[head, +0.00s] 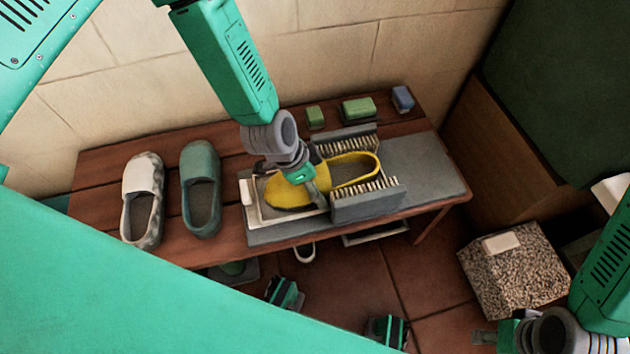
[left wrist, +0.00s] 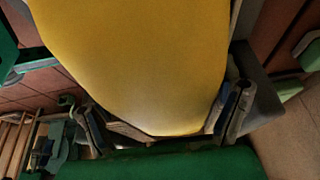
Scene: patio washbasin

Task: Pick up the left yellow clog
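One yellow clog (head: 287,194) lies in a low tray with brushes on the wooden bench, toe to the left and open heel to the right. I see no second yellow clog. My left gripper (head: 312,190) is down over the clog's middle and hides part of it. In the left wrist view the yellow clog (left wrist: 140,60) fills the middle, between the spread fingers of my left gripper (left wrist: 165,118). The right-hand finger is close against its edge; a small gap shows at the other. My right gripper (head: 487,338) is low at the right edge, partly cut off.
Brushes (head: 367,207) flank the clog on a grey mat (head: 425,165). A white-grey clog (head: 142,180) and a green clog (head: 201,170) stand to the left. Green blocks (head: 358,108) and a blue block (head: 402,98) sit at the back. A speckled block (head: 515,275) stands on the floor.

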